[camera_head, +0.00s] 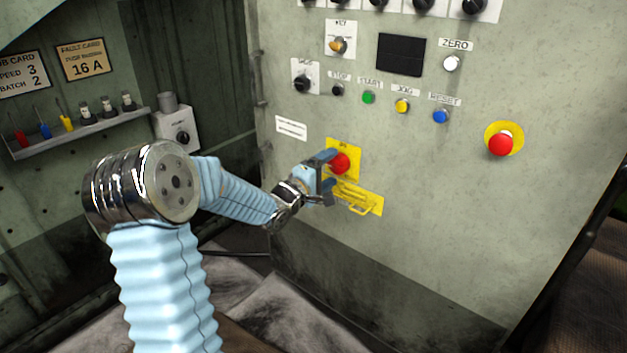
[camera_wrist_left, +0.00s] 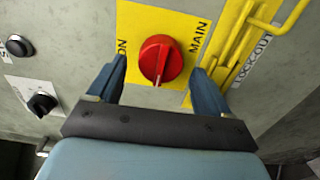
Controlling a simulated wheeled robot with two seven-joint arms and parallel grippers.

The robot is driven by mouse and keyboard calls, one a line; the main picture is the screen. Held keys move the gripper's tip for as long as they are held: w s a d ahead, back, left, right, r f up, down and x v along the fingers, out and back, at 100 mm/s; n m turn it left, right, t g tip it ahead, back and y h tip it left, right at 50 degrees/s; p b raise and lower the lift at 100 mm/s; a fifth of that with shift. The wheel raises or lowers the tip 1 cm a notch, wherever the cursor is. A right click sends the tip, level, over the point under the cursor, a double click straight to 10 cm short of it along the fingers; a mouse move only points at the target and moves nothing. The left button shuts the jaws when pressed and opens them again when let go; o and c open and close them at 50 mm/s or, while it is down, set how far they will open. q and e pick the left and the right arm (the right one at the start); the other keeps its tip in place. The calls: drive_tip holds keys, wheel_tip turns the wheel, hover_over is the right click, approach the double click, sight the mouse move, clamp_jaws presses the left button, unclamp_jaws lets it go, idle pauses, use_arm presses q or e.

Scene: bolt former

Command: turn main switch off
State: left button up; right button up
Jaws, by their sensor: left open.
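The main switch is a red rotary knob (camera_head: 339,163) on a yellow plate (camera_head: 346,147), low on the grey panel. In the left wrist view the red knob (camera_wrist_left: 160,60) sits between my fingers, with "ON" to its left and "MAIN" to its right; a white mark on it points towards my palm. My left gripper (camera_head: 329,170) is open, one finger on each side of the knob, with a visible gap to it. Whether the fingertips reach the plate I cannot tell. My right gripper is not in view.
A yellow lock-out hasp (camera_head: 362,200) is beside the switch, close to one finger. A red emergency button (camera_head: 501,144) is at the right. Push buttons, such as the green start button (camera_head: 369,97), line the panel above. A tool shelf (camera_head: 85,132) is at the left.

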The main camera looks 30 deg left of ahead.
use_arm(q)
drive_tip(key=s, duration=1.2)
drive_tip(key=shift+s+a, duration=0.3)
drive_tip(key=shift+a, duration=0.15)
drive_tip(key=w+d+f+m+g+h, duration=0.1)
drive_tip(key=d+f+m+g, duration=0.4)
drive_tip(key=f, duration=0.7)
drive_tip(key=w+d+f+m+g, duration=0.1)
drive_tip(key=d+f+g, duration=0.1)
drive_tip(key=d+f, duration=0.75)
drive_tip(key=s+d+f+m+g+h, duration=0.1)
drive_tip(key=s+d+f+m+g, duration=0.3)
drive_tip(key=s+f, duration=0.5)
drive_tip(key=s+d+f+m+g+h, duration=0.1)
drive_tip(key=s+d+f+m+g, duration=0.4)
drive_tip(key=s+d+f, duration=0.4)
drive_tip(key=shift+s+f+g, duration=0.2)
drive_tip(key=shift+f+g, duration=0.4)
drive_tip(key=shift+f, duration=0.3)
drive_tip(key=shift+d, duration=0.1)
